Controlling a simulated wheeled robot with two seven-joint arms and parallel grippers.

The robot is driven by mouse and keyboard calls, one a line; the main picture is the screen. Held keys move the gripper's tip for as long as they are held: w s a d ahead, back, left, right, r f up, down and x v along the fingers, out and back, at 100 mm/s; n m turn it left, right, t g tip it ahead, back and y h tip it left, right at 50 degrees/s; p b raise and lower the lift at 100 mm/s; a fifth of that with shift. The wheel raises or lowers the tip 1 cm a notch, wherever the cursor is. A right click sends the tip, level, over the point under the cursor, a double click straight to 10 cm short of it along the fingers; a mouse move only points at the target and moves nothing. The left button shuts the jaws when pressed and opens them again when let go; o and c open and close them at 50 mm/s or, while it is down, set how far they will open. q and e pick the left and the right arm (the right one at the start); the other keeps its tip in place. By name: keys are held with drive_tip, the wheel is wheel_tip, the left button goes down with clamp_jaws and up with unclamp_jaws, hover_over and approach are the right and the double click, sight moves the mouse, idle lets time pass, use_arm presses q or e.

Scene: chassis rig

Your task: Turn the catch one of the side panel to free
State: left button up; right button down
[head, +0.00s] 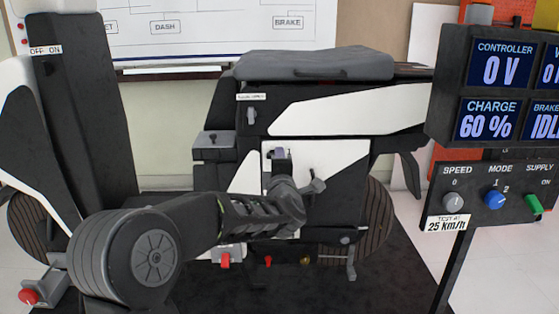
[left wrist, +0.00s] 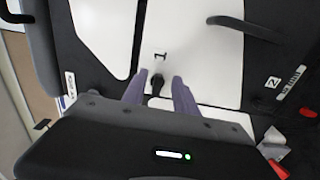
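The side panel (head: 338,158) is a white and black cover on the machine's flank in the head view. It fills much of the left wrist view as a white panel (left wrist: 215,62). Catch one (left wrist: 157,84) is a small black catch below a printed "1" on the panel. My left gripper (left wrist: 159,77) has its two purple-grey fingers spread on either side of the catch, with white panel showing in the gaps. In the head view my left gripper (head: 280,154) is at the panel and its wrist hides the catch. My right gripper is in neither view.
A printed "2" (left wrist: 273,82) marks the black area right of the panel. A grey seat (head: 315,65) tops the machine. A control box (head: 495,192) on a post stands at the right. A red knob (head: 225,261) sits low under the machine.

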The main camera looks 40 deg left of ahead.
use_arm(q)
drive_tip(key=p+v, duration=0.1)
drive_tip(key=v, duration=0.5)
drive_tip(key=shift+s+d, duration=0.25)
drive_tip(key=shift+s, duration=0.05)
